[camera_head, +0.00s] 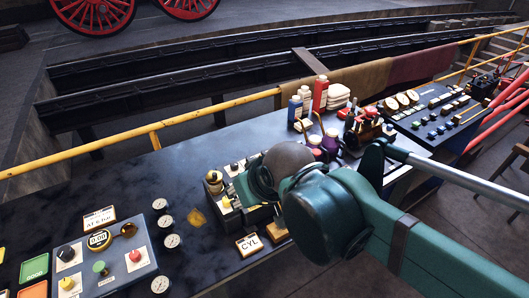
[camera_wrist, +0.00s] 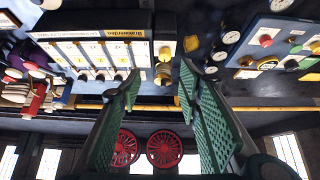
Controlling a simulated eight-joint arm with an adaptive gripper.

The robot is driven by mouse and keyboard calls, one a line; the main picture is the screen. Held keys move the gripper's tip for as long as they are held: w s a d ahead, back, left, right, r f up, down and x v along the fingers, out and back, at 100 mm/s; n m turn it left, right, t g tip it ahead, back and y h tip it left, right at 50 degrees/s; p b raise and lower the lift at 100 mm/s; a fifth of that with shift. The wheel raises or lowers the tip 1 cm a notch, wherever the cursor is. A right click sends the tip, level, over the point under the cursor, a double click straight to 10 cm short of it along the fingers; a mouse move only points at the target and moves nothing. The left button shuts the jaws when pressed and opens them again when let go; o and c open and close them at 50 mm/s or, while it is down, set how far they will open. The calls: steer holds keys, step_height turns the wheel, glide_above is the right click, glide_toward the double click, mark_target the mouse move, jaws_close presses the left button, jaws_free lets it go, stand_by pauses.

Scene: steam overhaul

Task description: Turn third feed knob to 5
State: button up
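The feed panel (camera_wrist: 90,50) shows in the wrist view at upper left, with several white scale strips and a row of small dark feed knobs (camera_wrist: 100,75) along its lower edge. The scale numbers are too small to read. My gripper (camera_wrist: 159,77) is open, its two green ribbed fingers wide apart. A brass fitting (camera_wrist: 163,73) appears between the fingertips, beside the panel's right end; I cannot tell whether anything touches it. The left finger overlaps the right end of the knob row. In the head view my arm hides much of the panel (camera_head: 231,171) and the gripper fingers.
A control box (camera_head: 105,262) with coloured knobs and several round gauges (camera_head: 172,241) stand left of the panel. A CYL sign (camera_head: 249,244) lies in front. Bottles (camera_head: 320,94) and a blue panel (camera_head: 435,112) are behind and right. A yellow rail (camera_head: 85,153) runs along the back.

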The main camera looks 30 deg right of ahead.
steer(key=w+d+r+g+p, duration=0.2)
steer(key=w+d+p, duration=0.15)
steer(key=w, duration=0.35)
steer(key=w+d+r+g+p, duration=0.1)
steer(key=w+d+r+p, duration=0.1)
steer(key=w+d, duration=0.45)
steer(key=w+d+f+g+p, duration=0.1)
steer(key=w+d+f+p, duration=0.1)
steer(key=w+d+f, duration=0.1)
steer(key=w+d+f+g+p, duration=0.1)
steer(key=w+d+f, duration=0.2)
steer(key=w+d, duration=0.2)
steer(key=w+d+f+g+p, duration=0.2)
steer(key=w+d+f, duration=0.1)
steer(key=w+f, duration=0.1)
steer(key=shift+w+d+m+p, duration=0.15)
steer(key=shift+w+d, duration=0.05)
steer(key=shift+w, duration=0.25)
steer(key=shift+w+d+m+p, duration=0.15)
steer(key=shift+w+d, duration=0.05)
steer(key=shift+w, duration=0.25)
steer(key=shift+w+d+f, duration=0.15)
steer(key=shift+d+f, duration=0.2)
steer(key=shift+f, duration=0.15)
steer(key=shift+f+p, duration=0.3)
steer(key=shift+f, duration=3.6)
